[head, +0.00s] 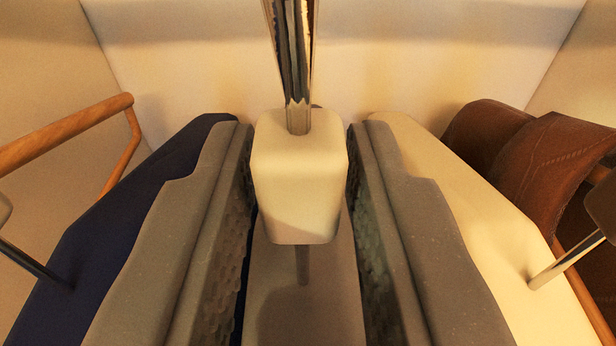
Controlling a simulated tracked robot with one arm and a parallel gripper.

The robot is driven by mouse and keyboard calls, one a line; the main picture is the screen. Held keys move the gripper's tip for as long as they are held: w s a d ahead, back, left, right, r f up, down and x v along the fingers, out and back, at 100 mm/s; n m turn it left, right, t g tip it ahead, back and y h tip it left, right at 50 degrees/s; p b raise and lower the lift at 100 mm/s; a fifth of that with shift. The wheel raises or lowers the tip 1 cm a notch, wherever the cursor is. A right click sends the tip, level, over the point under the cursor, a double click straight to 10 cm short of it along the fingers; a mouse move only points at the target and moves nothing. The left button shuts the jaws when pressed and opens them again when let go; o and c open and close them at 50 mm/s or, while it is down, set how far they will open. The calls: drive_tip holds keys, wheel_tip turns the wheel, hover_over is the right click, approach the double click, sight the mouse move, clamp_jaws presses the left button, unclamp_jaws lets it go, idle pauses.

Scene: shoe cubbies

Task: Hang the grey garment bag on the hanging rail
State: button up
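My gripper (300,125) fills the middle of the view. Its two fingers, navy on the left and cream on the right, carry grey pads with textured inner faces. The pads stand apart, and I see nothing clamped between them. A cream block on a chrome rod covers the middle of the gap. A plain grey surface shows low between the pads; I cannot tell whether it is the garment bag or part of my gripper. No garment bag can be made out for certain. A wooden bar (65,133) with a downward leg is at the left; I cannot tell whether it is the hanging rail.
A brown stitched leather item (550,165) is at the right, beside my right finger, with some wood showing near it. A pale wall (400,60) closes the view ahead, with side walls at left and right. The space just beyond the fingertips looks clear.

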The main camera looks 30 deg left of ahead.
drive_tip(key=shift+o, duration=1.3)
drive_tip(key=shift+s, duration=0.1)
drive_tip(key=s+d+m+t+h+b, duration=0.1)
drive_tip(key=s+d+m+h, duration=0.5)
drive_tip(key=s+d, duration=1.3)
drive_tip(key=s+h, duration=0.2)
drive_tip(key=h, duration=0.1)
drive_tip(key=shift+d+m+t, duration=0.3)
drive_tip(key=shift+m+t, duration=0.1)
drive_tip(key=shift+s, duration=0.1)
drive_tip(key=shift+c, duration=0.6)
drive_tip(key=shift+f, duration=0.1)
